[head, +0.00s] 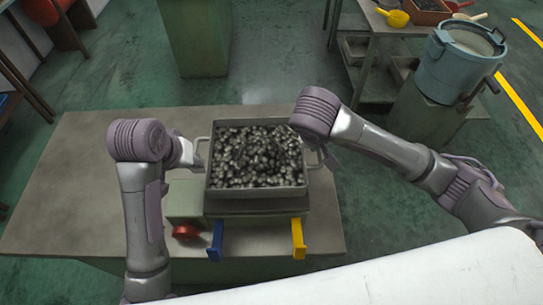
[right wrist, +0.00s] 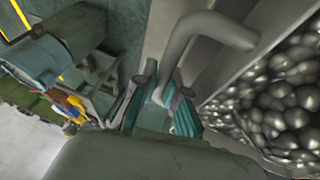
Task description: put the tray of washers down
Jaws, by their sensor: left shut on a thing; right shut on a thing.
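The tray of washers (head: 258,191) is a grey metal tray with a handle at each side, heaped with small dark shiny pieces. In the head view it is level above a stand on the bench; I cannot tell whether it touches the stand. My left gripper (head: 194,158) is shut on the tray's left handle. My right gripper (right wrist: 168,98) is shut on the right handle in the right wrist view, where the bent handle bar and heaped pieces also show. In the head view my right forearm partly hides that gripper.
The grey bench top (head: 85,185) is clear left of the tray. The stand (head: 256,208) has a red knob (head: 186,232), a blue bracket (head: 216,240) and a yellow bracket (head: 298,238) in front. A blue-grey pot (head: 455,70) stands at the back right. Green floor lies beyond.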

